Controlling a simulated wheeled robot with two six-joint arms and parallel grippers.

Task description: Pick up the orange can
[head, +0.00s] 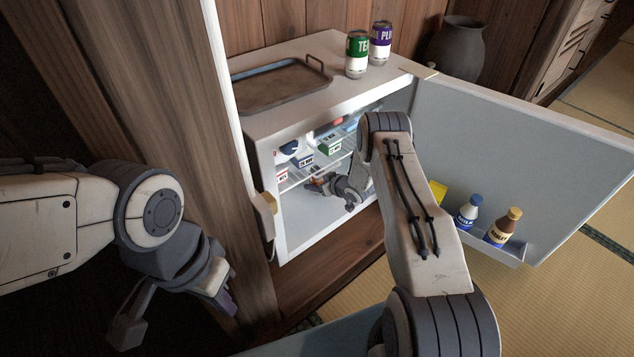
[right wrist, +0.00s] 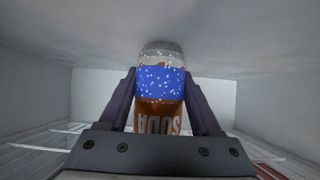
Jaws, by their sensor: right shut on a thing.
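The orange can (right wrist: 158,118) shows in the right wrist view, with a blue speckled band, a silvery end and the word SODA upside down. My right gripper (right wrist: 160,90) is shut on it, one finger on each side. In the head view my right gripper (head: 319,184) is inside the open fridge, below the shelf with cartons; only a little orange shows there, and whether the can touches a surface cannot be told. My left gripper (head: 177,318) is open and empty, outside the fridge at the lower left.
On top are a tray (head: 277,86), a green can (head: 357,54) and a purple can (head: 380,43). A wooden post (head: 190,130) stands left.

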